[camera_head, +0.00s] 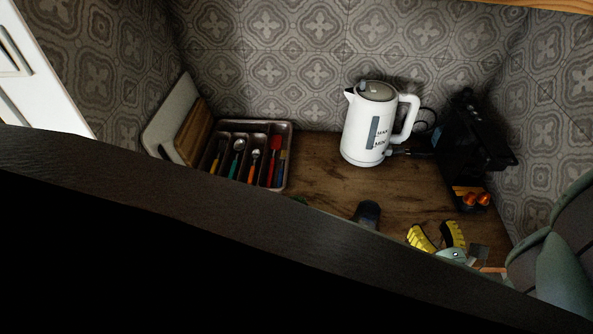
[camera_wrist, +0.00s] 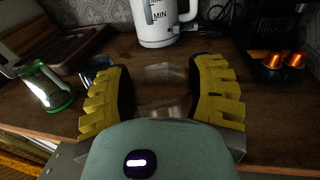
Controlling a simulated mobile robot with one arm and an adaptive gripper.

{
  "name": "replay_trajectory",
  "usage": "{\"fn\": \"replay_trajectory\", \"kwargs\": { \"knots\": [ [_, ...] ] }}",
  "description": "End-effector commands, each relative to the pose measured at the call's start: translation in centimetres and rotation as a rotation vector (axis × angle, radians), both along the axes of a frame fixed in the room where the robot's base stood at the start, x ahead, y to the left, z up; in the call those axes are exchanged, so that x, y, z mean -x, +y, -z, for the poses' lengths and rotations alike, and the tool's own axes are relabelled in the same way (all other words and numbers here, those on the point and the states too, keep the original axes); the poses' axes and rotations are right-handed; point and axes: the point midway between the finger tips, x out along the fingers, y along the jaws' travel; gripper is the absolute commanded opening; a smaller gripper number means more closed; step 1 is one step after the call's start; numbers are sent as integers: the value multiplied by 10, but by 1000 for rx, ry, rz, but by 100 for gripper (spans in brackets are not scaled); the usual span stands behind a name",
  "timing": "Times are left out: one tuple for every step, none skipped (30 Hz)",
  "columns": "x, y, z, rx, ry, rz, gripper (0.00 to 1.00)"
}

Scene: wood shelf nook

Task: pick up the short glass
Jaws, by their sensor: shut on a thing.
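My gripper (camera_wrist: 162,95) has yellow ridged fingers standing apart on either side of a clear, see-through short glass (camera_wrist: 165,80). The gripper is shut on the glass. The glass is faint against the wood, so its rim and base are hard to make out, and I cannot tell whether it touches the counter. In the head view my gripper (camera_head: 437,236) is at the lower right, over the front right of the wooden counter. The glass cannot be made out clearly there.
A white kettle (camera_head: 372,125) stands behind, with a black machine (camera_head: 462,140) to its right. A dark cup (camera_head: 367,213) stands left of my gripper. A cutlery tray (camera_head: 288,155) is at the back left. A dark edge hides the front.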

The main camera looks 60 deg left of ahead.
Motion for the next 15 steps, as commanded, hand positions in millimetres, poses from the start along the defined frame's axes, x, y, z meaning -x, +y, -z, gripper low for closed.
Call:
{"fn": "replay_trajectory", "kwargs": {
  "knots": [
    [7, -3, 0, 0, 1, 8, 15],
    [12, -4, 0, 1, 1, 9, 15],
    [18, -6, -1, 0, 0, 7, 15],
    [23, -7, -2, 0, 1, 5, 15],
    [27, -7, -2, 0, 0, 4, 15],
    [32, -10, -2, 0, 0, 9, 15],
    [36, -11, -2, 0, 0, 9, 15],
    [40, -12, -2, 0, 1, 8, 15],
    [45, -13, -3, 0, 0, 6, 15],
    [49, -14, -4, 0, 0, 5, 15],
    [52, -14, -4, 0, 1, 3, 15],
    [56, -16, -4, -1, 2, 6, 15],
    [59, -17, -4, -1, 1, 7, 15],
    [61, -18, -4, 0, 1, 8, 15],
    [64, -20, -5, 2, -1, 8, 15]
  ]
}}
